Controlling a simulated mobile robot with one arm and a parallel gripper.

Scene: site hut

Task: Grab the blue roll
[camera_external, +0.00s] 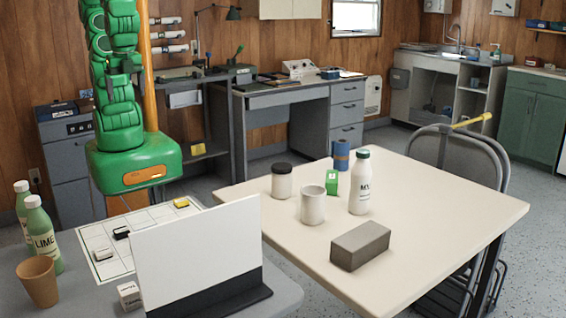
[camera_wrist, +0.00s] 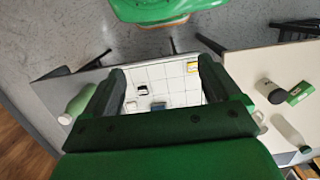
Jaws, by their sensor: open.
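The blue roll (camera_external: 341,154) stands upright near the far left edge of the cream table (camera_external: 456,213), with a brown patch or band on its side. It is behind a small green box (camera_external: 332,182) and left of a white bottle (camera_external: 360,181). I cannot make out the roll in the wrist view. My gripper (camera_wrist: 162,70) is open, with nothing seen between its fingers. It points down over the white gridded board, away from the roll. In the external view my green arm rises at the left and its upper part is cut off; the gripper cannot be made out there.
A dark-lidded jar (camera_external: 282,182), a pale mug (camera_external: 312,205) and a grey-brown block (camera_external: 360,246) stand on the cream table. A white panel (camera_external: 199,254), gridded board (camera_external: 97,241), green bottles (camera_external: 43,234) and brown cup (camera_external: 38,283) are on the grey table. The cream table's right side is clear.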

